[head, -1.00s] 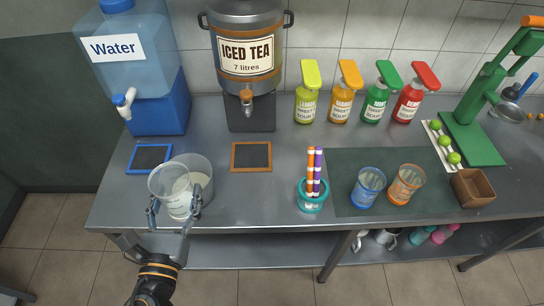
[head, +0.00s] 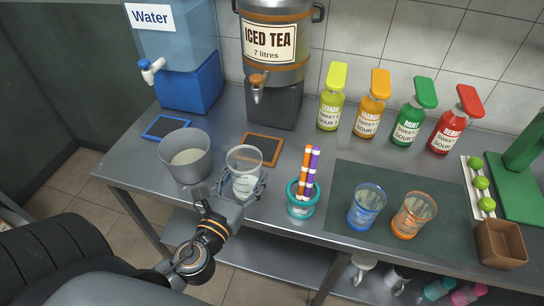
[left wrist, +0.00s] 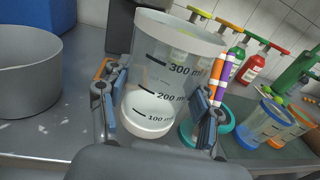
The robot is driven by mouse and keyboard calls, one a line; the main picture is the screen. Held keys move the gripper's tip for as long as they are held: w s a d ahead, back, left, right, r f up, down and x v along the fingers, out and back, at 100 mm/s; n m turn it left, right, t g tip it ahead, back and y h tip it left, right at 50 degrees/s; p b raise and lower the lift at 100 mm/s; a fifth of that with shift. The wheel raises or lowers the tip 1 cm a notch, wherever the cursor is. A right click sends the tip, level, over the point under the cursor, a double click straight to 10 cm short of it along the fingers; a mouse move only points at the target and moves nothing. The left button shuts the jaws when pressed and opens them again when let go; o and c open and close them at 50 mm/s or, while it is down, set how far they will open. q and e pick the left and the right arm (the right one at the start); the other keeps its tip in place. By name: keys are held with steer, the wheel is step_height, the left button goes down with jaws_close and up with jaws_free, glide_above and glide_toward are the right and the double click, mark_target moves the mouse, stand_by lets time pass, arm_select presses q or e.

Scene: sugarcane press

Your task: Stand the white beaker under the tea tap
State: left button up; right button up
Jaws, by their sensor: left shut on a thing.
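The white beaker (head: 244,171) is clear-walled with a white bottom part and stands roughly upright in my left gripper (head: 242,188). In the left wrist view the beaker (left wrist: 172,75) shows its 100, 200 and 300 ml marks between the two fingers of the gripper (left wrist: 155,115). The beaker is in front of the orange-edged dark mat (head: 263,148); I cannot tell whether its base touches the counter. The tea tap (head: 257,83) juts from the iced tea urn (head: 276,40) behind that mat. My right gripper is out of view.
A grey pot (head: 186,160) stands just left of the beaker and also shows in the left wrist view (left wrist: 28,75). A teal holder (head: 301,205) with striped sticks is close on the right. The blue water dispenser (head: 190,90) stands back left. The orange-edged mat is empty.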

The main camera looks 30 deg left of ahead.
arm_select(q)
steer(key=w+a+f+n+y+b, duration=0.1)
steer(key=w+a+f+y+b, duration=0.15)
steer(key=a+f, duration=0.2)
steer(key=shift+h, duration=0.45)
steer(key=x, duration=0.5)
steer(key=p+x, duration=0.1)
steer(key=x, duration=1.1)
steer(key=shift+w+a+r+p, duration=0.1)
steer(key=shift+w+a+p, duration=0.05)
steer(key=shift+a+p, duration=0.2)
steer(key=shift+w, duration=0.2)
steer(key=shift+f+b, duration=0.8)
steer(key=shift+f, duration=1)
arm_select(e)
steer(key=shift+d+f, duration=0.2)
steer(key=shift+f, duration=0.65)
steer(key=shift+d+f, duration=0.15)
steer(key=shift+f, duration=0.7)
arm_select(q)
steer(key=shift+f, duration=0.2)
steer(key=o, duration=1.4)
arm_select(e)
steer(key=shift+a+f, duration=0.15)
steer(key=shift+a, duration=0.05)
